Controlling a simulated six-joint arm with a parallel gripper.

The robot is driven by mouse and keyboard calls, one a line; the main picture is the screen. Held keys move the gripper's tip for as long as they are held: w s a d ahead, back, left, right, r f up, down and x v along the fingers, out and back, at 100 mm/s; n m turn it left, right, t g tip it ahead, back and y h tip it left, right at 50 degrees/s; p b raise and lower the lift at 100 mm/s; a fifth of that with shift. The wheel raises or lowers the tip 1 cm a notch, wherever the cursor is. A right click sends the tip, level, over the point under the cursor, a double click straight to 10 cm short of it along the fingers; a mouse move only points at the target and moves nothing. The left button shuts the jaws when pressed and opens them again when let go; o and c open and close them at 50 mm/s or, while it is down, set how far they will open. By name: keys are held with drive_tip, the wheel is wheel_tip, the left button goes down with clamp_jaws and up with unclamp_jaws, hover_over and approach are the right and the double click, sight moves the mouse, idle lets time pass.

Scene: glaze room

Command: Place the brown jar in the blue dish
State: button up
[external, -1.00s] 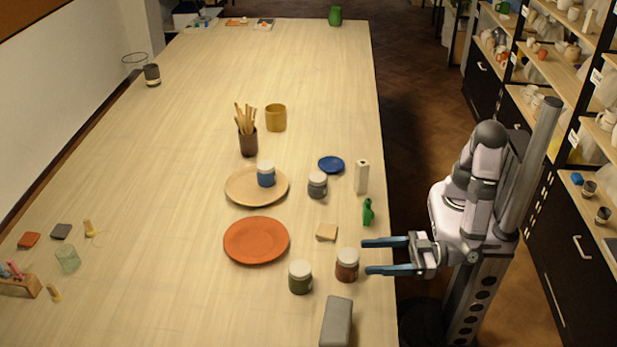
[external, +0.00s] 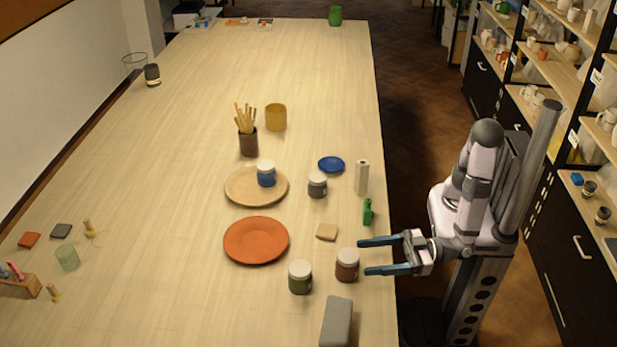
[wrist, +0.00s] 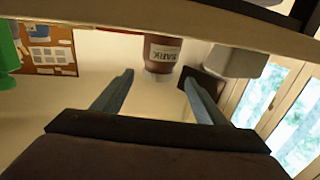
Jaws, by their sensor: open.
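The brown jar (external: 347,268), with a white lid, stands upright near the table's right edge. In the wrist view the picture is upside down, and the jar (wrist: 161,52) shows its label beyond and between the fingertips. The small blue dish (external: 331,165) lies farther back near the right side of the table and looks empty. My gripper (external: 364,257) is open and empty, just right of the jar, fingers pointing left toward it. Its blue fingers (wrist: 158,78) also show in the wrist view. I cannot tell whether a fingertip touches the jar.
A green-brown jar (external: 300,277) stands left of the brown jar, and a grey block (external: 336,322) lies in front. An orange plate (external: 256,241) lies left.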

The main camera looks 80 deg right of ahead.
drive_tip(key=shift+w+a, duration=0.15)
drive_tip(key=shift+w, duration=0.6)
drive_tip(key=shift+w+r+p, duration=0.15)
drive_tip(key=shift+w+p, duration=0.15)
drive_tip(key=shift+w, duration=0.1)
drive_tip(key=w+p, duration=0.1)
drive_tip(key=w, duration=0.2)
drive_tip(key=shift+w+a+r, duration=0.1)
drive_tip(key=shift+a, duration=0.05)
drive_tip(key=shift+w+a, duration=0.15)
drive_tip(key=shift+w, duration=0.45)
drive_tip(key=c, duration=1.5)
wheel_tip(320, 180, up, 10)
wheel_tip(320, 180, up, 6)
drive_tip(key=p, duration=0.7)
hover_over(348, 255)
drive_tip(key=shift+r, duration=0.2)
